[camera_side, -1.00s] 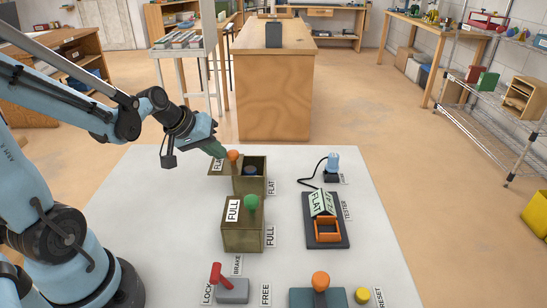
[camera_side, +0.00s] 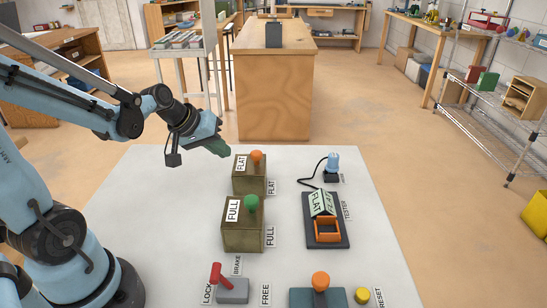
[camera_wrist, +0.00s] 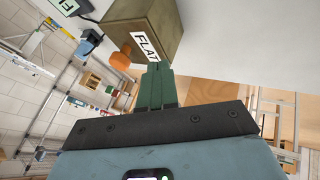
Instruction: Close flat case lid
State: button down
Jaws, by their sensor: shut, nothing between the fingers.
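The flat case (camera_side: 249,184) is a brass-coloured box at the back of the white table. Its lid (camera_side: 247,162) carries a FLAT label and an orange knob (camera_side: 257,156), and it now sits squarely over the box with no opening showing. My gripper (camera_side: 225,151) is shut and empty, just to the left of the lid and behind it. In the wrist view the green fingers (camera_wrist: 155,72) are together, with their tips close to the labelled edge of the flat case (camera_wrist: 155,25); I cannot tell whether they touch. The orange knob (camera_wrist: 121,58) also shows there.
The full case (camera_side: 243,230), with a green knob (camera_side: 251,203), stands in front of the flat case. A tester (camera_side: 327,232) and a blue-topped device (camera_side: 332,163) with a cable are to the right. A red-handled brake lever (camera_side: 231,290), an orange-knobbed block (camera_side: 318,296) and a yellow reset button (camera_side: 362,296) sit at the front.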

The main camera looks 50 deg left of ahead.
jog(key=d+v, duration=0.1)
jog(key=v, duration=0.8)
jog(key=s+d+f+m, duration=0.1)
jog(key=d+f+m, duration=0.2)
jog(key=d+m, duration=0.4)
jog(key=d, duration=0.2)
jog(key=shift+d+m+y, duration=0.35)
jog(key=shift+m+y, duration=0.05)
jog(key=shift+s+f, duration=0.1)
jog(key=shift+f, duration=0.05)
